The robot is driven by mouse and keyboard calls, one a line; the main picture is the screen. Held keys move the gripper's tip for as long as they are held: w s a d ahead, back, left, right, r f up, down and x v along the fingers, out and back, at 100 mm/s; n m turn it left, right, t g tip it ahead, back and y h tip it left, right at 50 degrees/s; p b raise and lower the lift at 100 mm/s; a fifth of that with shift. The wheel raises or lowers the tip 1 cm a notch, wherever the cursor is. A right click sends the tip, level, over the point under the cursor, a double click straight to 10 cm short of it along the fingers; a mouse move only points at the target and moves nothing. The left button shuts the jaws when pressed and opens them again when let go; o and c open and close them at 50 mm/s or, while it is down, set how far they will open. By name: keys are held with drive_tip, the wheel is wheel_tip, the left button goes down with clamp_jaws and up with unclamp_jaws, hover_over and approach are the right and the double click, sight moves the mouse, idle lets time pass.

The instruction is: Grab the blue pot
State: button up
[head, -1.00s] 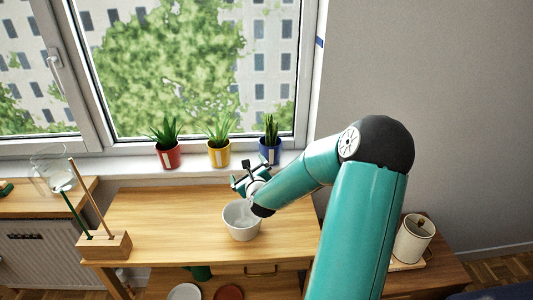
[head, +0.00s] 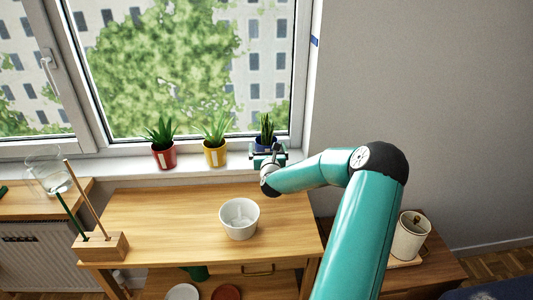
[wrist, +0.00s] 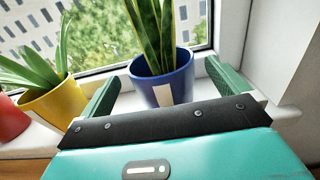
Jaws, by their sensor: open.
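The blue pot (wrist: 167,83) holds an upright green plant and has a pale label on its front. It stands on the white windowsill, and in the head view the blue pot (head: 265,142) is partly hidden by my gripper. My gripper (head: 267,153) is in front of it. In the wrist view my gripper (wrist: 163,90) is open, its two green fingers apart, with the blue pot between and just beyond them. I cannot tell whether either finger touches it.
A yellow pot (head: 215,153) and a red pot (head: 164,155) stand to the left on the windowsill (head: 190,168). A white bowl (head: 240,232) sits on the wooden table (head: 165,215) below. The window frame (wrist: 228,35) is close on the right.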

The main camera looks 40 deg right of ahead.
sight(265, 135)
drive_tip(key=x, duration=0.4)
drive_tip(key=shift+w+d+r, duration=0.1)
drive_tip(key=shift+w+d, duration=0.1)
drive_tip(key=shift+c, duration=0.2)
drive_tip(key=c, duration=1.4)
drive_tip(key=shift+r, duration=0.1)
drive_tip(key=shift+c, duration=1)
drive_tip(key=shift+r, duration=0.1)
